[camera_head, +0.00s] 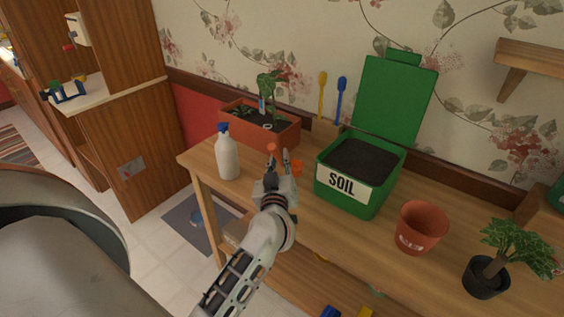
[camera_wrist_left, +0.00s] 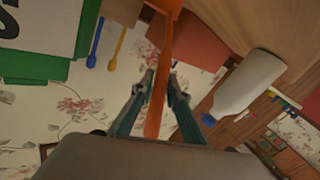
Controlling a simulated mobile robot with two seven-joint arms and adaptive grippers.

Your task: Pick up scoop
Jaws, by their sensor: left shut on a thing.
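My left gripper (camera_head: 279,160) is over the wooden table, between the white spray bottle and the green soil box. It is shut on the orange scoop (camera_head: 296,167), which is mostly hidden by the gripper in the head view. In the left wrist view the scoop's long orange handle (camera_wrist_left: 158,95) runs between the two fingertips (camera_wrist_left: 160,82). The scoop's upper end runs out of the top of that picture. I cannot tell whether the scoop touches the table. My right gripper is in neither view.
The green soil box (camera_head: 341,195) with its raised lid stands right of the gripper, and a white bottle (camera_head: 227,156) stands left. A planter (camera_head: 283,136) is behind. A terracotta pot (camera_head: 421,229) and potted tree (camera_head: 487,278) stand right. Blue (camera_head: 340,100) and yellow (camera_head: 322,100) tools stand near the wall.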

